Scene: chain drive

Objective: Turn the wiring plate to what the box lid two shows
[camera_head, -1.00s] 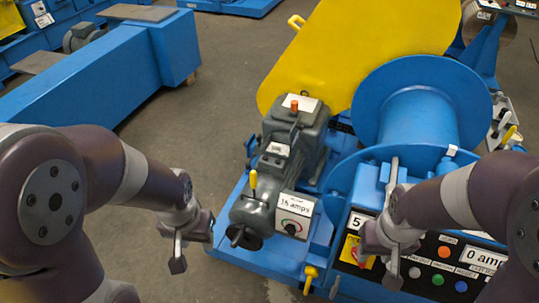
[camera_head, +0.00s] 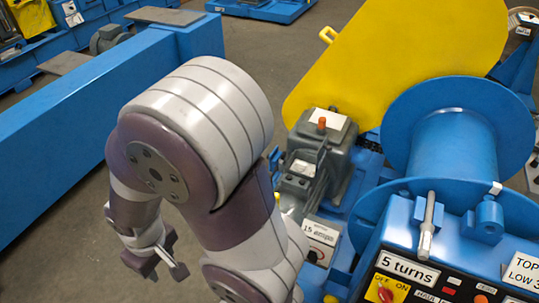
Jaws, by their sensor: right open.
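A grey motor unit (camera_head: 322,160) stands on the blue machine, with a white label (camera_head: 327,120) and an orange knob (camera_head: 322,122) on its top. A smaller pale label (camera_head: 303,168) sits lower on it. A white panel marked 15 amps (camera_head: 320,235) is partly hidden by my arm. I cannot tell which of these is the wiring plate or box lid two, and their small print is unreadable. My right gripper (camera_head: 163,262) is open and empty, over the floor left of the motor. My left gripper is out of view.
A yellow guard (camera_head: 395,65) and a blue drum (camera_head: 455,145) stand behind and right of the motor. A long blue beam (camera_head: 75,140) lies at left. Grey floor (camera_head: 260,55) is clear between.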

